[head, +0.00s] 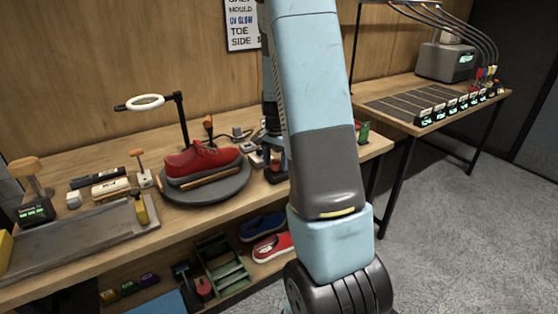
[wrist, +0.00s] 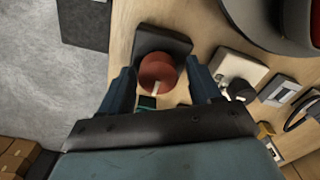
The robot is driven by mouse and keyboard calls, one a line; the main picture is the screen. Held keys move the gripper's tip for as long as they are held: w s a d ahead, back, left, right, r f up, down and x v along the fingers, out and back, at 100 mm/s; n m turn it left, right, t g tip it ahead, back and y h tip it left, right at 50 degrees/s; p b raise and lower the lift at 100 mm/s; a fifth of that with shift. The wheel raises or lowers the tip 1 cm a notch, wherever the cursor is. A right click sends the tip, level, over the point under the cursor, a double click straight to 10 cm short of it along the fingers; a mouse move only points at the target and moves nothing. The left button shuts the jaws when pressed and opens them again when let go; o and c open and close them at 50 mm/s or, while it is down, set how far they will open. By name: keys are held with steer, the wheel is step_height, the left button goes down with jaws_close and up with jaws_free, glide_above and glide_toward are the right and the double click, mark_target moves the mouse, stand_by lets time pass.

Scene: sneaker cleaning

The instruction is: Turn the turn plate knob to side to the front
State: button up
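The knob (wrist: 158,72) is a red-orange round dial with a pale pointer line, on a dark square base (wrist: 165,42) in the wrist view. The pointer line lies toward the bottom of the picture. My gripper (wrist: 162,78) is open, with one dark blue finger on each side of the knob. A small gap shows at the right finger; the left finger is very close, and I cannot tell if it touches. In the head view the dark round turn plate (head: 190,197) carries a red sneaker (head: 203,161).
In the wrist view a pale switch box (wrist: 238,68) and a grey device (wrist: 281,92) sit right of the knob. The turn plate's edge (wrist: 240,25) is at top right. A ring lamp (head: 147,102) stands behind the sneaker. A lower shelf holds shoes (head: 272,246).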

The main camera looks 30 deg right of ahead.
mark_target(276, 161)
steer(key=shift+o, duration=0.5)
step_height(276, 161, up, 14)
steer(key=shift+f, duration=0.15)
stand_by(0.7)
steer(key=s+a+r+n+t, duration=0.3)
steer(key=s+a+r+n, duration=0.2)
steer(key=s+a+r, duration=0.55)
steer(key=s+a+r+n+t, duration=0.1)
steer(key=s+a+n, duration=0.2)
steer(key=s, duration=0.4)
steer(key=s+a+r+n+t, duration=0.1)
steer(key=s+a+n, duration=0.2)
steer(key=s, duration=0.5)
steer(key=shift+a+n+t, duration=0.3)
steer(key=shift+a+n, duration=0.1)
steer(key=shift+n, duration=0.2)
steer(key=shift+s, duration=0.1)
